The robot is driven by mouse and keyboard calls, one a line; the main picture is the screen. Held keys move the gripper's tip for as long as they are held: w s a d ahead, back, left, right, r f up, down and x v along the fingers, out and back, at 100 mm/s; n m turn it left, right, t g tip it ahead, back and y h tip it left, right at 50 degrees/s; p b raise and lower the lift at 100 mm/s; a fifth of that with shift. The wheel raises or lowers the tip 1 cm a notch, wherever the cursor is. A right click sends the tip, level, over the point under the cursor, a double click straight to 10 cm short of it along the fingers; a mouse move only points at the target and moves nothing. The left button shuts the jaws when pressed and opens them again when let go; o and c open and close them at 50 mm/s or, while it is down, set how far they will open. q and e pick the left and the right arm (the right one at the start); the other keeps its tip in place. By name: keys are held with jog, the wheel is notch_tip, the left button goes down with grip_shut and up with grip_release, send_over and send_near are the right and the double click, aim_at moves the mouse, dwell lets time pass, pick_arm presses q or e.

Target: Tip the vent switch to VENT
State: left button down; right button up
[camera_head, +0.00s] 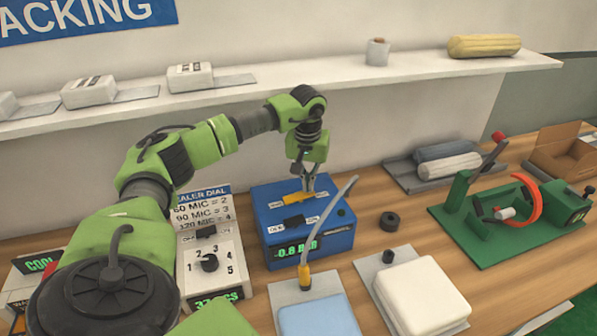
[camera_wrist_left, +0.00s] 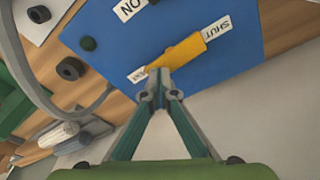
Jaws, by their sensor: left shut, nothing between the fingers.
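The yellow vent switch (camera_head: 298,198) sits on top of the blue box (camera_head: 339,240), between two white labels. In the left wrist view the yellow switch (camera_wrist_left: 182,52) has its broad end beside the label reading SHUT (camera_wrist_left: 217,32). Its narrow end is by the other label (camera_wrist_left: 138,75), which my fingers partly hide. My left gripper (camera_head: 309,188) points down over the box; it also shows in the left wrist view (camera_wrist_left: 158,88). Its fingers are shut and empty, with the tips at the switch's narrow end. I cannot tell whether they touch it. My right gripper is out of view.
A grey hose (camera_head: 328,219) curves up in front of the box. The sealer dial panel (camera_head: 212,262) stands left, a black ring (camera_head: 389,221) right. A white shelf (camera_head: 250,93) runs behind.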

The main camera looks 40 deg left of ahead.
pick_arm(q)
jog(key=shift+f+b, duration=0.3)
jog(key=shift+f, duration=0.35)
jog(key=shift+r, duration=0.15)
jog(key=shift+r+p, duration=2.8)
jog(key=shift+r, duration=0.65)
jog(key=shift+f, duration=0.1)
